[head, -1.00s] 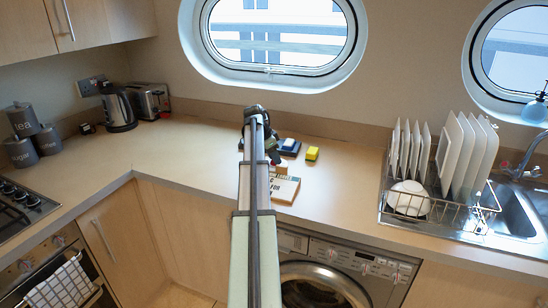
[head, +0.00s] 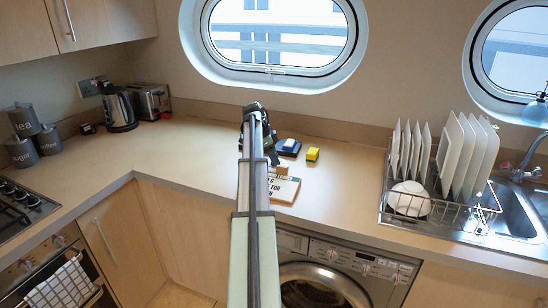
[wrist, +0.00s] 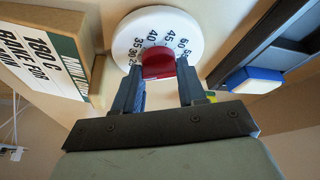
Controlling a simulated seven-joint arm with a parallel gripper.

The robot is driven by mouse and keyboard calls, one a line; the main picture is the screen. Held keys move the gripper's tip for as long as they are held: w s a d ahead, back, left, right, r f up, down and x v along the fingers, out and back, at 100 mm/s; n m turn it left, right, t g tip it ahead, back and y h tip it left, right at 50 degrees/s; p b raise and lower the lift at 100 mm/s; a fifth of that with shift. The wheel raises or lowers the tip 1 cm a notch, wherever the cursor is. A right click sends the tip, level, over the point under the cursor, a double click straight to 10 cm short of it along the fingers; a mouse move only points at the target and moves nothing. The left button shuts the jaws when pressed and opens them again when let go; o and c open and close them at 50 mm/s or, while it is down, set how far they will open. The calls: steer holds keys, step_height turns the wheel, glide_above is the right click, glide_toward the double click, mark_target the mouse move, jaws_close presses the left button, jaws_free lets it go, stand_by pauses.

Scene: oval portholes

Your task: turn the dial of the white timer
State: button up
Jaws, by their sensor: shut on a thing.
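The white timer (wrist: 140,28) shows in the wrist view as a round white face with black numbers and a red dial knob (wrist: 158,62) at its middle. My gripper (wrist: 160,85) has its two fingers on either side of the red knob and is shut on it. In the head view my gripper (head: 254,112) is at the far end of my arm over the counter, and my arm hides the timer there.
A block with printed text (head: 284,188) lies right of my arm; it shows at left in the wrist view (wrist: 38,45). A blue-and-white block (head: 289,147) and a yellow block (head: 312,154) sit beyond it. A dish rack (head: 430,212) stands at right.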

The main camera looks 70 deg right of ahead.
steer(key=o, duration=1.1)
steer(key=shift+c, duration=0.2)
steer(key=v, duration=1.3)
steer(key=shift+r, duration=0.4)
steer(key=shift+w+a, duration=0.1)
steer(key=shift+w, duration=0.05)
